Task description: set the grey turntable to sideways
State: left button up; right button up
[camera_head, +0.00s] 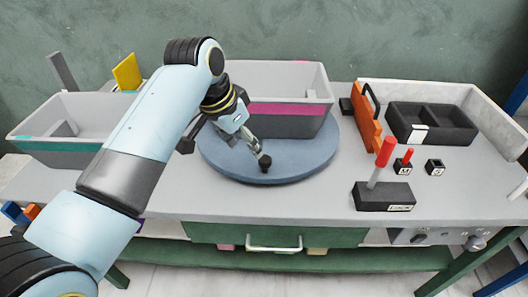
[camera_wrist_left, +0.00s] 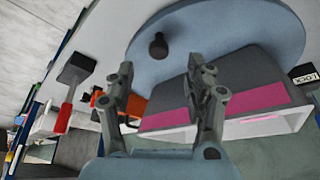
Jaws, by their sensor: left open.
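The grey turntable (camera_head: 295,163) is a round blue-grey disc on the bench, and it also fills the upper part of the left wrist view (camera_wrist_left: 220,28). A black knob (camera_head: 265,164) stands near its front rim; the knob shows clear of the fingers in the wrist view (camera_wrist_left: 158,45). A grey bin with a magenta stripe (camera_head: 290,108) sits on the disc's back part. My left gripper (camera_head: 250,146) is open and empty, above the disc close to the knob; in the wrist view its two fingers (camera_wrist_left: 162,88) stand apart. My right gripper is not in view.
A bin with a teal stripe (camera_head: 75,145) stands at left. At right are a black block with a red-tipped lever (camera_head: 385,195), an orange panel (camera_head: 366,122), a black divided tray (camera_head: 435,122) and small marked blocks (camera_head: 403,168). The bench front is clear.

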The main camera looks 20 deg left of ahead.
aim_at(265, 159)
pick_arm(q)
jog(key=x, duration=0.3)
jog(key=w+x, duration=0.1)
jog(key=x, duration=0.2)
jog(key=d+x, duration=0.1)
jog(key=x, duration=0.2)
jog(key=shift+w+b, duration=0.35)
jog(key=shift+w, duration=0.05)
grip_shut()
